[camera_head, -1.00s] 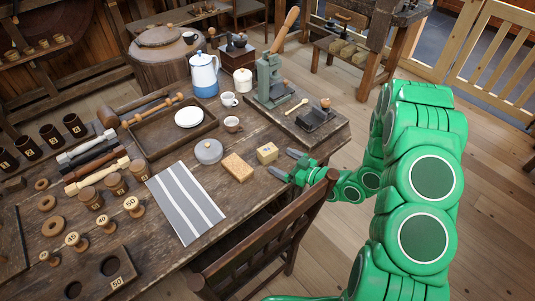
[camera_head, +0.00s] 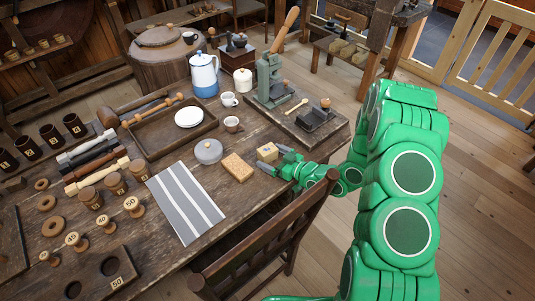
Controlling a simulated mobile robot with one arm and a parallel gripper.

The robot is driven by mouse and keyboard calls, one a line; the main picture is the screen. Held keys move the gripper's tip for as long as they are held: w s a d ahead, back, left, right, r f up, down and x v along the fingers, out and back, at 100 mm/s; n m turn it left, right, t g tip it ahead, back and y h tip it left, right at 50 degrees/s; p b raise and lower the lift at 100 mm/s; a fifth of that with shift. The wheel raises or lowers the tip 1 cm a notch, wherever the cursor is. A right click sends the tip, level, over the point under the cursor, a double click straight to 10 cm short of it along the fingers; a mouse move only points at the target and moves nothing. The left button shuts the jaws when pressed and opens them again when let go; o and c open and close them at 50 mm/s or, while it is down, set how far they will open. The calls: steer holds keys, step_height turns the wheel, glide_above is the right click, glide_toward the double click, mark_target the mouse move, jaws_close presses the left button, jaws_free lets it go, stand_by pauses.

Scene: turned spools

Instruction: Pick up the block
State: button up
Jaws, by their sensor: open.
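A small yellowish wooden block (camera_head: 267,152) with a pale label on its side sits on the table near its right edge. My green gripper (camera_head: 273,159) is open, with its grey fingers reaching in from the right. One finger lies on the near side of the block and the other toward its far right side. I cannot tell whether either finger touches it. A flat tan sponge-like block (camera_head: 238,166) lies just to the left.
A wooden chair (camera_head: 270,245) stands against the near table edge, below my arm. A green press (camera_head: 270,80) stands behind on a board.

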steer(key=c, duration=1.1)
steer(key=shift+r, duration=0.1)
steer(key=f+v, duration=0.2)
steer(key=v, duration=1.3)
steer(key=f+v, duration=0.3)
steer(key=v, duration=1.3)
steer(key=shift+s+d, duration=0.3)
steer(key=shift+d, duration=0.3)
